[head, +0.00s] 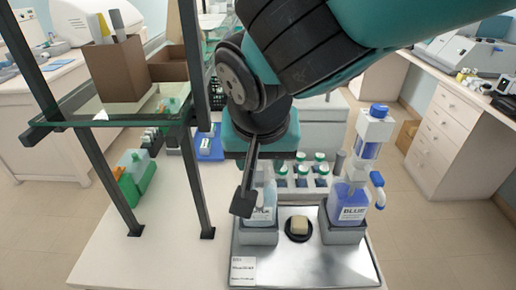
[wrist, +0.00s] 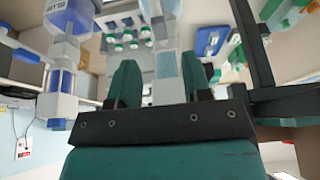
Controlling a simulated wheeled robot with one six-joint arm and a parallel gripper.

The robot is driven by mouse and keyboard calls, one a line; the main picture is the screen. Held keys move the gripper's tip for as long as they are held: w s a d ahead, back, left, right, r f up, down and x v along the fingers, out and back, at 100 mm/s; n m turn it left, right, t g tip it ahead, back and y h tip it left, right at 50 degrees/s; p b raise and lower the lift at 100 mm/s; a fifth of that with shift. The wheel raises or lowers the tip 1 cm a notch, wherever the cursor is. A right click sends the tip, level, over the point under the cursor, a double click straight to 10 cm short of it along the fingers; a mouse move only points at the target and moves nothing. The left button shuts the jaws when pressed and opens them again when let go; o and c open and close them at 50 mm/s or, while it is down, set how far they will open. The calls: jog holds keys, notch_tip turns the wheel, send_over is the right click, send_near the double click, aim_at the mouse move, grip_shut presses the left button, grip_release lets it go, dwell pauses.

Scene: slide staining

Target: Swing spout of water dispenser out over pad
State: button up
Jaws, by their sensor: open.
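My gripper (wrist: 162,78) is open, with its two green fingers spread apart in the wrist view. A clear bottle with pale blue liquid (wrist: 168,66) shows in the gap between the fingers; I cannot tell whether they touch it. In the head view this bottle (head: 265,208) stands in a grey holder at the tray's left, partly hidden by my arm, its label only partly readable. Its top and any spout are hidden.
A bottle labelled BLUE (head: 350,198) with a tall clear top stands in the right holder. Several green-capped bottles (head: 303,180) stand in a white rack behind. A dark-framed shelf (head: 105,112) rises at the left. The metal tray's front (head: 310,268) is mostly clear.

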aim_at(259, 177)
jog(key=p+x, duration=0.1)
jog(key=x, duration=0.6)
jog(key=shift+w+f, duration=0.1)
jog(key=shift+f, duration=0.15)
grip_shut()
